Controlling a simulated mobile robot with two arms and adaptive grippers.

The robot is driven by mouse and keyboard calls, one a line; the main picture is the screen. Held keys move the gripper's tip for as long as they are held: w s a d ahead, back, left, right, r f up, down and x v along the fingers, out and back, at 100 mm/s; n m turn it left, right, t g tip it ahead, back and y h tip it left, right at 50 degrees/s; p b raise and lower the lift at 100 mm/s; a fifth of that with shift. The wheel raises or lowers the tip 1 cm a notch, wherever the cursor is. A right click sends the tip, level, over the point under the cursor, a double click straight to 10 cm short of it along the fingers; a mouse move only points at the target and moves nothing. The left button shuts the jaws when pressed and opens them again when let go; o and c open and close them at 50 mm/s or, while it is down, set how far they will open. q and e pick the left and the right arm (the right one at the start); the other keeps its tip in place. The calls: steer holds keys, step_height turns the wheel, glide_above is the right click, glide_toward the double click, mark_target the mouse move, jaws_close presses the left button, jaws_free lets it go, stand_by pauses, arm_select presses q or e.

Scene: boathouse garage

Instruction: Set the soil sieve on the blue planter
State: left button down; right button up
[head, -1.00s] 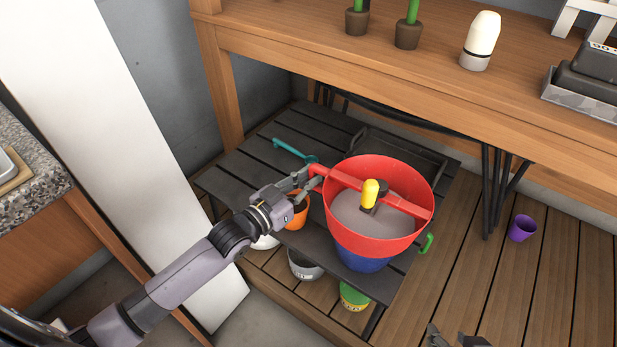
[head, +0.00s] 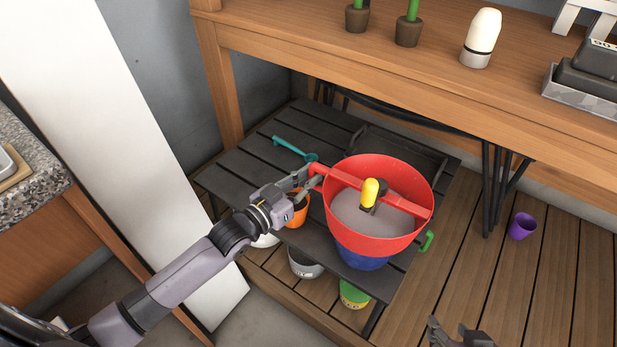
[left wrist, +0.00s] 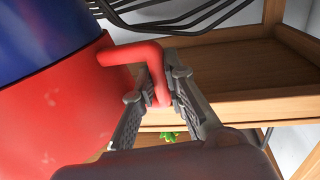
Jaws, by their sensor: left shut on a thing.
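The red soil sieve (head: 378,243), with a grey mesh, a crossbar and a yellow knob, is over the blue planter (head: 362,262). Only a strip of the planter's blue wall shows below the sieve in the head view; the planter (left wrist: 40,35) also shows against the red wall in the left wrist view. The sieve hides the planter's rim, so I cannot tell whether its weight rests there. My left gripper (head: 312,178) is shut on the sieve's bent red handle (left wrist: 155,75). My right gripper (head: 456,328) is partly in view at the bottom edge, its fingers apart and empty.
The planter stands on a dark slatted low table (head: 240,172) with a teal tool (head: 290,147), an orange pot (head: 299,212) and a black tray (head: 400,146). A wooden bench (head: 300,45) overhangs behind. A purple cup (head: 522,227) stands on the open decking at right.

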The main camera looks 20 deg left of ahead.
steer(key=shift+w+r, duration=0.15)
steer(key=shift+w, duration=0.15)
arm_select(q)
steer(key=c, duration=1.6)
jaws_free()
steer(key=shift+o, duration=0.3)
arm_select(e)
steer(key=shift+a, duration=0.1)
arm_select(q)
steer(key=shift+f, duration=0.1)
steer(key=shift+f, duration=0.15)
steer(key=c, duration=0.4)
arm_select(e)
steer(key=shift+s, duration=0.1)
